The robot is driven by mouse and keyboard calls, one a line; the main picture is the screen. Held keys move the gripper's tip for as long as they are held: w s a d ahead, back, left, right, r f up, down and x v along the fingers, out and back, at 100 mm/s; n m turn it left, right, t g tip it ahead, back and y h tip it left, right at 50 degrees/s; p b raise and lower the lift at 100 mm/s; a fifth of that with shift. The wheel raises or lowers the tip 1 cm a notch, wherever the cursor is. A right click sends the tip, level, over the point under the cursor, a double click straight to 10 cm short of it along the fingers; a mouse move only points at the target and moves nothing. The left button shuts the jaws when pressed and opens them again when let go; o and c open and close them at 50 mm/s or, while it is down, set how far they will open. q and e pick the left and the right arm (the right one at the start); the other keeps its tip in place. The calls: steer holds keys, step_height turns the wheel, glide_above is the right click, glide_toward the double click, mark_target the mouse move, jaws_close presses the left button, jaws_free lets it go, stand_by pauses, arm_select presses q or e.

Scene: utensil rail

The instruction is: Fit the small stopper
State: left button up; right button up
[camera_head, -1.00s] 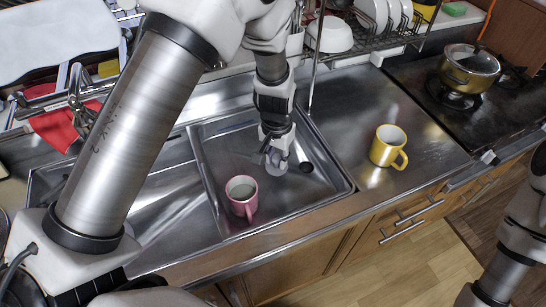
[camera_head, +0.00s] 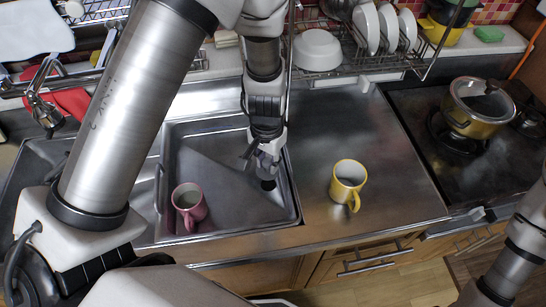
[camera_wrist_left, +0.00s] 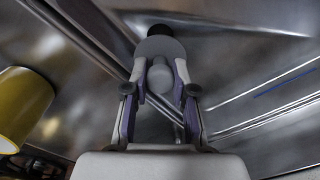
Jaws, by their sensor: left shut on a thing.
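A grey round stopper (camera_wrist_left: 160,48) with a rounded knob shows in the left wrist view. My left gripper (camera_head: 266,158) is shut on its knob, which sits between the two fingers (camera_wrist_left: 160,88). In the head view the gripper is low over the right part of the steel sink (camera_head: 228,205), at the dark drain hole (camera_head: 268,185). In the wrist view the black hole (camera_wrist_left: 150,27) shows just beyond the stopper's edge. I cannot tell whether the stopper touches the sink floor. My right gripper is out of view.
A pink mug (camera_head: 190,208) stands in the sink, left of the gripper. A yellow mug (camera_head: 347,183) stands on the steel counter (camera_head: 390,150) to the right. A dish rack (camera_head: 370,62) and a pot (camera_head: 475,108) on the stove are behind and right.

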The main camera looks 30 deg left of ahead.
mark_target(268, 172)
arm_select(q)
steer(key=shift+w+d+r, duration=0.1)
steer(key=shift+w+r, duration=0.1)
steer(key=shift+r, duration=0.15)
steer(key=shift+s+a, duration=0.1)
steer(key=shift+a, duration=0.1)
steer(key=shift+d+f+b, duration=0.1)
steer(key=shift+f+b, duration=0.2)
steer(key=shift+f, duration=0.05)
step_height(268, 172, down, 5)
steer(key=b, duration=0.4)
steer(key=shift+b, duration=0.3)
steer(key=shift+f+b, duration=1.05)
steer(key=shift+f, duration=0.1)
steer(key=o, duration=1)
steer(key=shift+r, duration=0.1)
step_height(268, 172, up, 12)
steer(key=shift+f, duration=0.1)
